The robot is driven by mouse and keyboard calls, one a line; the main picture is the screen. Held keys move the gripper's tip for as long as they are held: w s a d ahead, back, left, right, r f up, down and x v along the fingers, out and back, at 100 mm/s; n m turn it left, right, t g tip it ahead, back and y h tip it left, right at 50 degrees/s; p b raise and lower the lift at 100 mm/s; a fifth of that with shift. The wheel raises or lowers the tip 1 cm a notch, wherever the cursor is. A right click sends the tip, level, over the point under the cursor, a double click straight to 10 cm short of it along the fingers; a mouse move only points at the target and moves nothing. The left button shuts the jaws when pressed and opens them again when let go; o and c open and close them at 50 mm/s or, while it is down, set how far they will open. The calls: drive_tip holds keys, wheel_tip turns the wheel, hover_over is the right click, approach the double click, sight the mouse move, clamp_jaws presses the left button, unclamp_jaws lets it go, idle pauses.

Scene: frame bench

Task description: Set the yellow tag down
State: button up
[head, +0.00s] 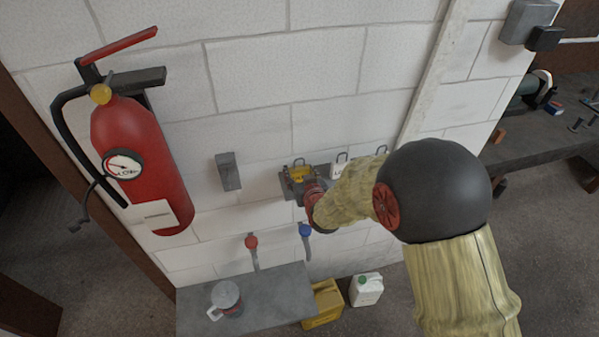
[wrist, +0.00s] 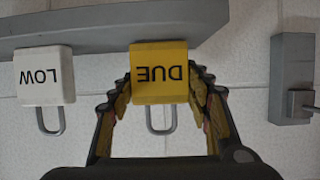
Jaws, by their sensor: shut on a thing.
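The yellow tag (wrist: 160,75), marked DUE and with a metal loop, sits between the two fingers of my gripper (wrist: 160,90) in the wrist view, where its lettering is upside down. In the head view the yellow tag (head: 298,172) shows small at the wall, with my gripper (head: 300,178) closed around it. A grey ledge (wrist: 100,25) runs behind the tag's bottom edge in the wrist view. I cannot tell whether the tag touches it. A white tag (wrist: 42,75) marked LOW is at the ledge, left of the yellow one; it also shows in the head view (head: 340,167).
A grey wall box (head: 228,171) is left of the ledge. A red fire extinguisher (head: 140,160) hangs further left. Red (head: 251,241) and blue (head: 305,230) knobs are below. A grey bench (head: 270,295) bears a mug (head: 229,297).

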drive_tip(key=shift+f, duration=0.2)
drive_tip(key=o, duration=1.2)
drive_tip(key=shift+c, duration=0.2)
drive_tip(key=shift+r, duration=0.2)
drive_tip(key=v, duration=1.2)
drive_tip(key=shift+b, duration=0.45)
drive_tip(key=s+d+r+m+g+h, duration=0.25)
drive_tip(key=s+d+r+g, duration=0.25)
drive_tip(key=s+d+r, duration=0.8)
drive_tip(key=s+d+g, duration=0.1)
drive_tip(key=s+d, duration=0.1)
drive_tip(key=s, duration=0.5)
drive_tip(key=s+d+g+h, duration=0.1)
drive_tip(key=s+d, duration=0.1)
drive_tip(key=s, duration=0.5)
drive_tip(key=shift+d+r+m, duration=0.35)
drive_tip(key=shift+r, duration=0.1)
